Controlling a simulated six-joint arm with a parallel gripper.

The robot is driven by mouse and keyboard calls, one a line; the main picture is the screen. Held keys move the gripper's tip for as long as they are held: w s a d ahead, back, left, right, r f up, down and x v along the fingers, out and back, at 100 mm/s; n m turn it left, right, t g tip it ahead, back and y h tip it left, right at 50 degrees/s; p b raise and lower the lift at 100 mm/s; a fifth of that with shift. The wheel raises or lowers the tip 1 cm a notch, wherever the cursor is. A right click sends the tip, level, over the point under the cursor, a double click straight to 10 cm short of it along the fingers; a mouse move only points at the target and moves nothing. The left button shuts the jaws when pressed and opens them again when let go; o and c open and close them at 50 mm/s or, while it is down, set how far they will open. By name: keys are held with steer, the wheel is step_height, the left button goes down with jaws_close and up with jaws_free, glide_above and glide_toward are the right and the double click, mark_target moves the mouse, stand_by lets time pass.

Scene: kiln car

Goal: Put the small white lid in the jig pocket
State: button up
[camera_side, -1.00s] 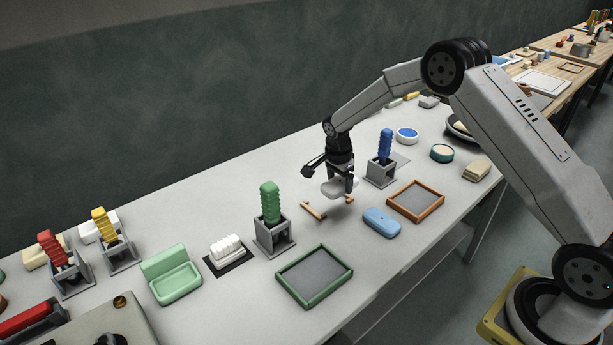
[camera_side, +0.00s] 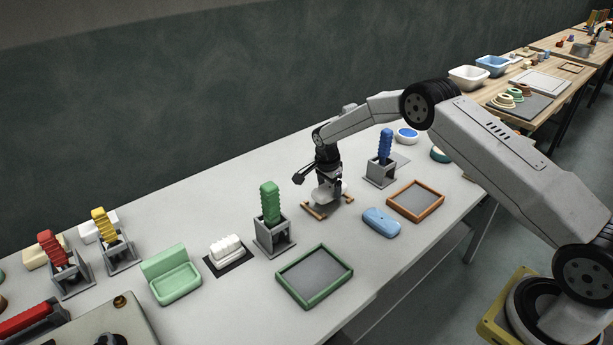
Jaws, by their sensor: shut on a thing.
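My gripper (camera_side: 327,192) is at the middle of the white table, pointing down. It is shut on the small white lid (camera_side: 321,196), a pale rounded piece that shows between and below the fingers. The lid is low, at the wooden jig (camera_side: 314,212), whose light-brown bars show on both sides of it. The gripper and lid hide most of the jig's middle, so I cannot tell whether the lid rests in the pocket or sits just above it.
A grey stand with a green stack (camera_side: 270,205) is left of the jig, and one with a blue stack (camera_side: 385,146) is to its right. A blue soap-shaped box (camera_side: 381,222), an orange-framed tray (camera_side: 441,203) and a green-framed tray (camera_side: 343,283) lie in front.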

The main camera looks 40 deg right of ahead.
mark_target(327, 195)
steer(key=shift+w+f, duration=0.4)
steer(key=shift+f, duration=1.5)
steer(key=shift+f, duration=0.1)
steer(key=o, duration=1.3)
steer(key=shift+f, duration=0.1)
steer(key=shift+o, duration=0.2)
steer(key=r, duration=0.4)
steer(key=a+r, duration=0.1)
steer(key=r, duration=0.7)
steer(key=shift+a+r, duration=0.15)
steer(key=shift+a, duration=0.05)
